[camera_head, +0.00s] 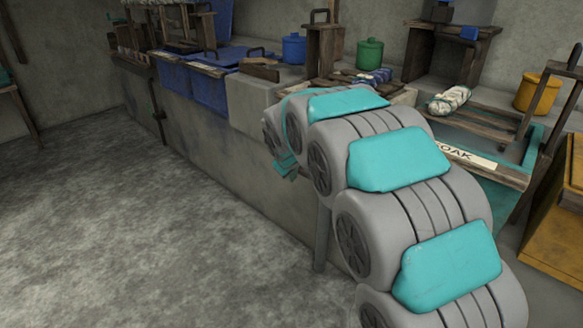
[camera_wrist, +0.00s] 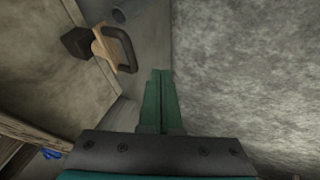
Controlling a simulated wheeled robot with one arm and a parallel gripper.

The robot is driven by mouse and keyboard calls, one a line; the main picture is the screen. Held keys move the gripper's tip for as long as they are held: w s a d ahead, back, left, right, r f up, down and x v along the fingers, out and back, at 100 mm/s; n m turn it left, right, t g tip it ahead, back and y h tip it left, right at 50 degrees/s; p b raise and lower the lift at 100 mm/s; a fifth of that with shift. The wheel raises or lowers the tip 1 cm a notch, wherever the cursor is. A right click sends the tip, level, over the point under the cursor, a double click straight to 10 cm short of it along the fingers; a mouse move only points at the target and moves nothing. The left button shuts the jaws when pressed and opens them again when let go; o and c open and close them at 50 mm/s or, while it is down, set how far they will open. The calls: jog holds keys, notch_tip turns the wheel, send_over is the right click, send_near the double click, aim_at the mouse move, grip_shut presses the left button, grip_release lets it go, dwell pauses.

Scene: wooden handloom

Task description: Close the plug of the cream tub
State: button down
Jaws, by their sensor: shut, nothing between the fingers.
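A pale, boxy front (camera_head: 250,105) in the bench row may be the cream tub; I cannot be sure, and my arm covers part of this area. In the wrist view, a tan fitting (camera_wrist: 104,45) with a dark looped handle and a dark block (camera_wrist: 76,43) sits against a pale surface. It may be the plug; whether it is open cannot be told.
Blue bins (camera_head: 210,92) stand left of the pale front. A blue pot (camera_head: 294,49), a green pot (camera_head: 369,54) and a yellow pot (camera_head: 536,92) stand farther back. A wooden frame with a label (camera_head: 470,158) is at right. The floor (camera_head: 130,220) at left is clear.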

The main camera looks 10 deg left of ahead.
aim_at(302, 172)
jog(key=shift+w+d+f, duration=0.35)
jog(key=shift+w+d, duration=0.3)
jog(key=shift+w, duration=0.25)
jog(key=shift+w+d+f, duration=0.35)
jog(key=shift+w+d, duration=0.25)
jog(key=shift+w, duration=0.25)
jog(key=shift+w+d+p, duration=0.75)
jog(key=shift+w+d, duration=0.3)
jog(key=shift+w, duration=0.3)
